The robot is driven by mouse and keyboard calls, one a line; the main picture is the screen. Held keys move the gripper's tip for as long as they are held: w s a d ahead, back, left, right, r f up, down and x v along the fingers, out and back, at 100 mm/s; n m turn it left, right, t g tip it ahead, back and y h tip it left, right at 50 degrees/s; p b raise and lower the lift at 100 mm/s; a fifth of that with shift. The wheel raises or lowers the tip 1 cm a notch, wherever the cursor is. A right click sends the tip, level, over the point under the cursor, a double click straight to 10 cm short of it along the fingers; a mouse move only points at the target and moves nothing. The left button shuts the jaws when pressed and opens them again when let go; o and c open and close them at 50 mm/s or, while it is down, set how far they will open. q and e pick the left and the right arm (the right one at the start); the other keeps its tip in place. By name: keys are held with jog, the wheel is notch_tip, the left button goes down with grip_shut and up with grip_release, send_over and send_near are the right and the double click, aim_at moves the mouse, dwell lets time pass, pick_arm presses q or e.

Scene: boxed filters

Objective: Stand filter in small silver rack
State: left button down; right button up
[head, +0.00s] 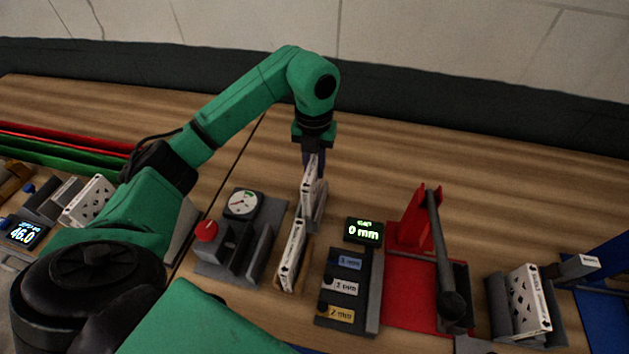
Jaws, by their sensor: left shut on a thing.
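My left gripper (313,160) points down near the middle of the head view and is shut on the top end of a white boxed filter (308,182). The filter is upright, seen nearly edge-on. A small silver-grey rack (320,208) is right below and beside the held filter. I cannot tell whether the filter's lower edge rests in it. Another white filter (292,254) stands in a wooden holder (304,274) just in front. My right gripper is not in view.
A gauge block with a dial (242,202) and red button (206,231) stands left of the racks. To the right are a gap display (364,231), a shim board (345,312) and a red lever press (409,285). Another holder with a white filter (529,299) is far right. The wood behind is clear.

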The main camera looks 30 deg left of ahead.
pick_arm(q)
jog(key=shift+s+f, duration=0.15)
jog(key=shift+f, duration=0.7)
jog(key=shift+s+f+p, duration=0.2)
jog(key=shift+f+p, duration=0.4)
jog(key=shift+f, duration=0.65)
jog(key=shift+w+f, duration=0.15)
jog(key=shift+f, duration=0.1)
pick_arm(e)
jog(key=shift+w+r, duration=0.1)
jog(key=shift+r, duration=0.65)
pick_arm(q)
jog(key=c, duration=0.7)
grip_release()
jog(key=shift+c, duration=0.2)
